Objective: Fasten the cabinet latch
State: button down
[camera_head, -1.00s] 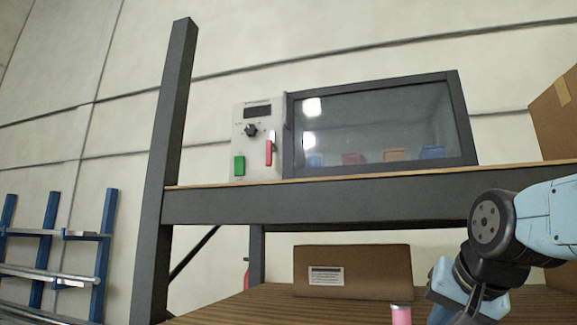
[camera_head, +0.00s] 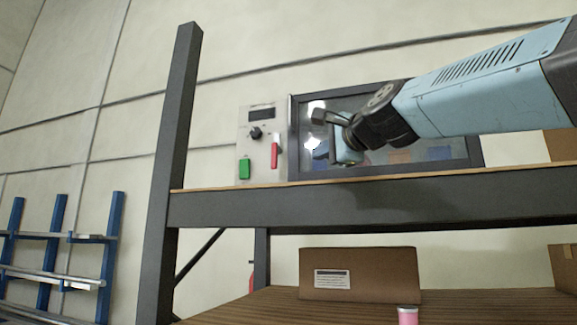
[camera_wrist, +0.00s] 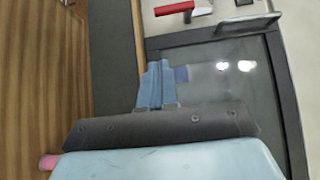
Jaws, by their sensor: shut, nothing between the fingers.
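The cabinet has a grey panel with a red-handled latch lever (camera_head: 275,155) that hangs downward, beside a dark-framed glass door (camera_head: 474,140). The door looks shut. My arm hides much of the door's middle and right.
The panel also carries a green button (camera_head: 244,169) and a dark knob (camera_head: 255,133). The cabinet stands on a shelf with a dark front beam (camera_head: 330,209). Below are a cardboard box (camera_head: 358,273) and a pink cylinder (camera_head: 408,317). A dark post (camera_head: 174,150) rises at the left.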

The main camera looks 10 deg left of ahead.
aim_at(277, 151)
jog(key=x, duration=0.7)
jog(key=s+a+x, duration=0.1)
jog(key=x, duration=0.3)
jog(key=shift+w+a, duration=0.15)
jog(key=shift+w, duration=0.05)
jog(key=shift+w+a, duration=0.1)
jog(key=shift+a, duration=0.85)
